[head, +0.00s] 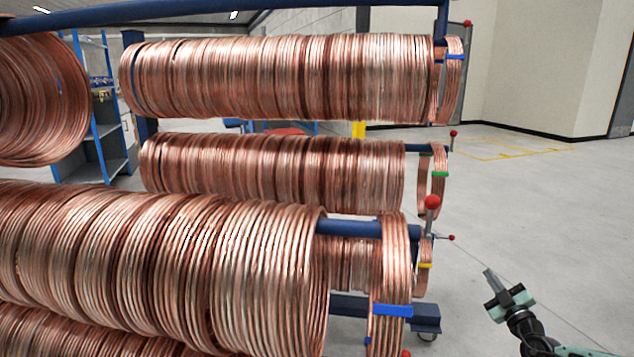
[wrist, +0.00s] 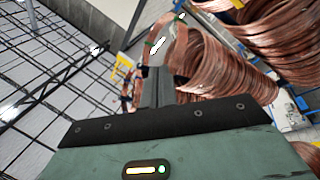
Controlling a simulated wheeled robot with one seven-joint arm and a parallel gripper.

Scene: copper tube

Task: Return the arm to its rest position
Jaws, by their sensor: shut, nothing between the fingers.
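My gripper (head: 490,277) is at the lower right of the head view, at the end of my arm, which reaches in from the bottom right corner. It is shut with nothing between its fingers. It stands in open space to the right of the copper coil rack, apart from the coils. In the wrist view my gripper (wrist: 158,75) points up the picture, its fingers together, with copper coils (wrist: 215,65) beyond and to the right of them.
Copper tube coils (head: 280,80) hang in rows on blue rack bars (head: 350,228). Bar ends carry red balls (head: 432,202), and some end coils have coloured bands. A blue shelf (head: 97,130) stands behind at left. The grey floor (head: 560,220) on the right is clear.

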